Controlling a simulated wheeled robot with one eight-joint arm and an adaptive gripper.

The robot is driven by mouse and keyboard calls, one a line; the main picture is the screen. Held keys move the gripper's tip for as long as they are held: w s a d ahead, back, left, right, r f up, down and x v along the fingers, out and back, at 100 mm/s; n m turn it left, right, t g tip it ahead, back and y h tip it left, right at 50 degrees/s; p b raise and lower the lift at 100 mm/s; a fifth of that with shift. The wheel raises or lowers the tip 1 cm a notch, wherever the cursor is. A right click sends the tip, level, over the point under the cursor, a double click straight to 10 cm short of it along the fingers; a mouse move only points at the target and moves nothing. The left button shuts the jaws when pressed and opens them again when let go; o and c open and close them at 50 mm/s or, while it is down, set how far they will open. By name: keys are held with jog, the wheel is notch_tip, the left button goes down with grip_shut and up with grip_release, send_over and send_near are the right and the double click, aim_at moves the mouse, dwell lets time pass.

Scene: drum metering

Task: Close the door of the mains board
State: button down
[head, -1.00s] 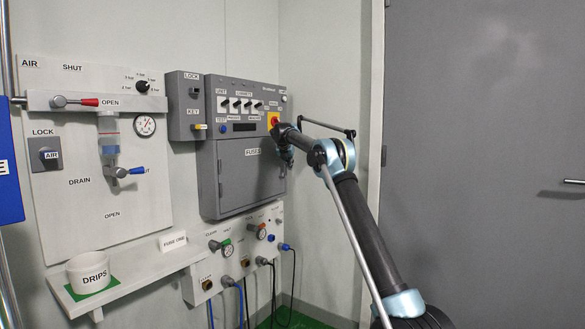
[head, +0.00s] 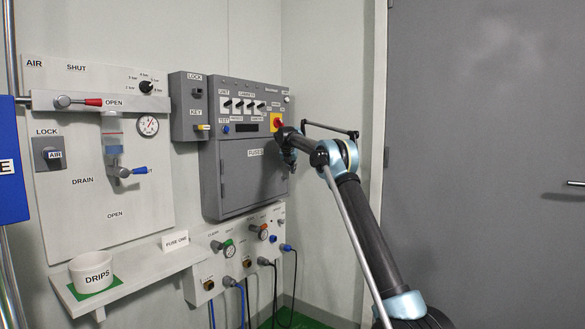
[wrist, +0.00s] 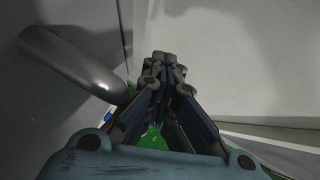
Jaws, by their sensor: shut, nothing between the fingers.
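The mains board (head: 204,165) is a grey wall box with a row of switches and a red and yellow knob on its upper part. I cannot tell whether a small gap remains. My gripper (head: 290,165) is at the door's right edge, hiding part of it; contact cannot be made out. In the wrist view my gripper (wrist: 163,62) has its fingers together and empty, and a grey rounded bar (wrist: 70,62) lies to their left.
A lock and key box (head: 186,112) adjoins the board's left side. Below are a panel with gauges and hoses (head: 240,250) and a shelf with a white DRIPS cup (head: 92,272). A large grey door (head: 480,130) stands at right.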

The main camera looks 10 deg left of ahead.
jog(key=s+d+r, duration=0.6)
jog(key=d+r, duration=0.2)
jog(key=d, duration=0.1)
jog(key=s+d+r+m+g, duration=0.1)
jog(key=s+d+m, duration=0.4)
jog(key=s+d, duration=0.3)
jog(key=s+d+m+g, duration=0.1)
jog(key=s+d+m, duration=0.4)
jog(key=s, duration=0.5)
jog(key=s+d+f+m+g, duration=0.1)
jog(key=s+d+f+m, duration=0.25)
jog(key=s, duration=0.65)
jog(key=s+d+f+m, duration=0.2)
jog(key=s+d+m, duration=0.3)
jog(key=s, duration=0.6)
jog(key=s+d+f+m+g, duration=0.1)
jog(key=s+f+m, duration=0.6)
jog(key=s+f, duration=0.7)
jog(key=s+d+f+m+g+y, duration=0.1)
jog(key=s+d+f+m+g, duration=0.1)
jog(key=s+f+m, duration=0.6)
jog(key=s+f, duration=0.3)
jog(key=s, duration=0.4)
jog(key=s+f, duration=0.4)
jog(key=s, duration=0.3)
jog(key=shift+s+d, duration=0.25)
jog(key=shift+d, duration=0.15)
jog(key=shift+f+m, duration=0.15)
jog(key=shift+m, duration=0.1)
